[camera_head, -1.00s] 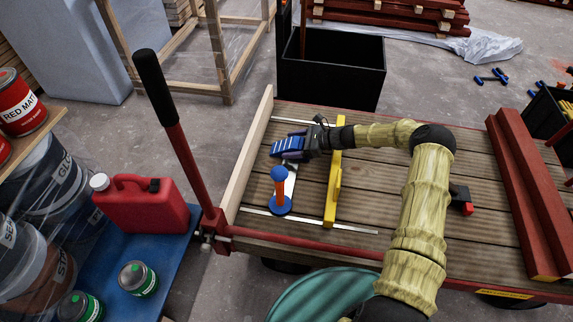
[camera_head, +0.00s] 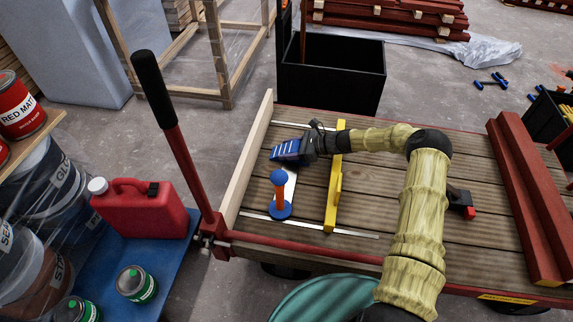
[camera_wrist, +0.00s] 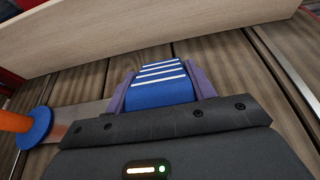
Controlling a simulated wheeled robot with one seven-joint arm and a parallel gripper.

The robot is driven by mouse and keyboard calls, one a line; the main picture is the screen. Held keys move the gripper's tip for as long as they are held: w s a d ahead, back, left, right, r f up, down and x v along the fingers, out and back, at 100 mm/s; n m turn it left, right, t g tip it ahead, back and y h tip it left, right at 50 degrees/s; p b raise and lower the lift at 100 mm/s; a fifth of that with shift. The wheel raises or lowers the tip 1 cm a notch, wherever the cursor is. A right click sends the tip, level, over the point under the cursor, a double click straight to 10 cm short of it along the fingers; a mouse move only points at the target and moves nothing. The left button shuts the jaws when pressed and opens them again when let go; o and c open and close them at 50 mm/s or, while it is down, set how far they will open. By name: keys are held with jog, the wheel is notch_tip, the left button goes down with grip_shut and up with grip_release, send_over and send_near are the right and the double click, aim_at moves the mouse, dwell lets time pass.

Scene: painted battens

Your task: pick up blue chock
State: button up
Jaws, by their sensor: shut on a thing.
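The blue chock (camera_head: 286,150) has white stripes and is at the left end of the wooden cart deck (camera_head: 385,205), near the pale side board. My gripper (camera_head: 300,148) reaches it from the right and is shut on it. In the wrist view the chock (camera_wrist: 160,84) sits between my two purple-grey fingers, with the white-striped face showing beyond the tips. My gripper (camera_wrist: 160,90) hides its near end. I cannot tell whether the chock is clear of the deck.
A pale board (camera_head: 249,155) edges the deck's left end. Dark red battens (camera_head: 525,200) lie at the right. A black bin (camera_head: 333,75) stands behind.

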jog(key=shift+r, duration=0.1)
notch_tip(320, 180, up, 18)
jog(key=p, duration=0.9)
